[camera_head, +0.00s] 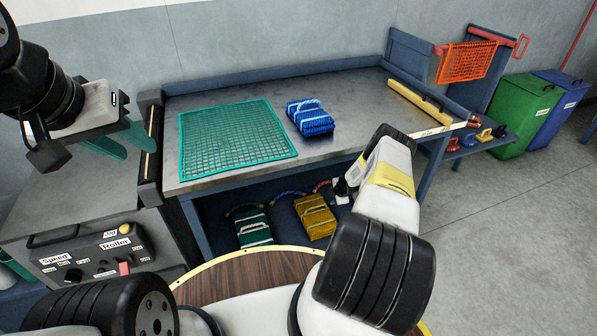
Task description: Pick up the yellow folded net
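The yellow folded net (315,217) lies on the lower shelf under the workbench, with a pale strap across its top. It sits just right of a green folded net (253,227). My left gripper (124,142) is at the upper left, over the grey control machine, far from the yellow net. Its two teal fingers stand apart with nothing visible between them. My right arm (388,200) reaches up in front of the bench, to the right of the yellow net. The fingers of my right gripper are hidden behind the arm.
The workbench (350,150) overhangs the shelf and carries a flat green net (235,140) and a blue folded net (310,117). A round wooden top (240,272) is close in front of the shelf. Green (525,112) and blue (562,100) bins stand right. Floor at right is clear.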

